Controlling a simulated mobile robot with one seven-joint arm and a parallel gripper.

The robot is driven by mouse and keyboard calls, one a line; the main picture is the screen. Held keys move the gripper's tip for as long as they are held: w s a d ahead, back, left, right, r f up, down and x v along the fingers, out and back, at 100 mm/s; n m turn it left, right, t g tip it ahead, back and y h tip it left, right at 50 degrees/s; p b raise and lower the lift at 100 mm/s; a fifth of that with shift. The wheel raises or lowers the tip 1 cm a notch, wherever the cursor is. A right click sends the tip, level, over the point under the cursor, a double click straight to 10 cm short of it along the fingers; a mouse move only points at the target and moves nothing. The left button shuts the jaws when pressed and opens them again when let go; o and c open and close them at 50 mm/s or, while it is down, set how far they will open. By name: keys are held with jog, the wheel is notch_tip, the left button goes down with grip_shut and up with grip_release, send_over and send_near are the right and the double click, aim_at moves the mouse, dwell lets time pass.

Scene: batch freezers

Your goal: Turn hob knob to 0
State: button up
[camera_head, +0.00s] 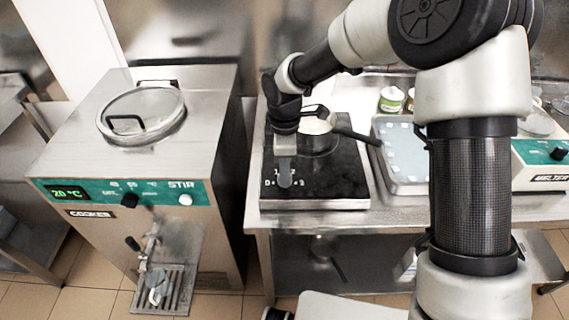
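The hob (340,183) is a flat black cooktop with a steel front edge on the steel bench. White dial marks (269,183) show near its front left. My gripper (285,178) points down over this dial, with its fingertips at or just above the marks. The knob is hidden behind or merged with the dark fingertips, so I cannot tell its setting or whether the gripper touches it. The fingers are seen edge-on, and the gap between them does not show.
A pot (316,136) with a dark handle stands on the hob behind my gripper. A tray (405,185) lies right of the hob, with a melter (545,160) at far right. A cooker (80,165) with a glass lid stands at left.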

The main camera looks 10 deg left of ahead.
notch_tip(320, 180, up, 18)
jog(key=shift+f+p, duration=0.25)
jog(key=shift+p, duration=0.1)
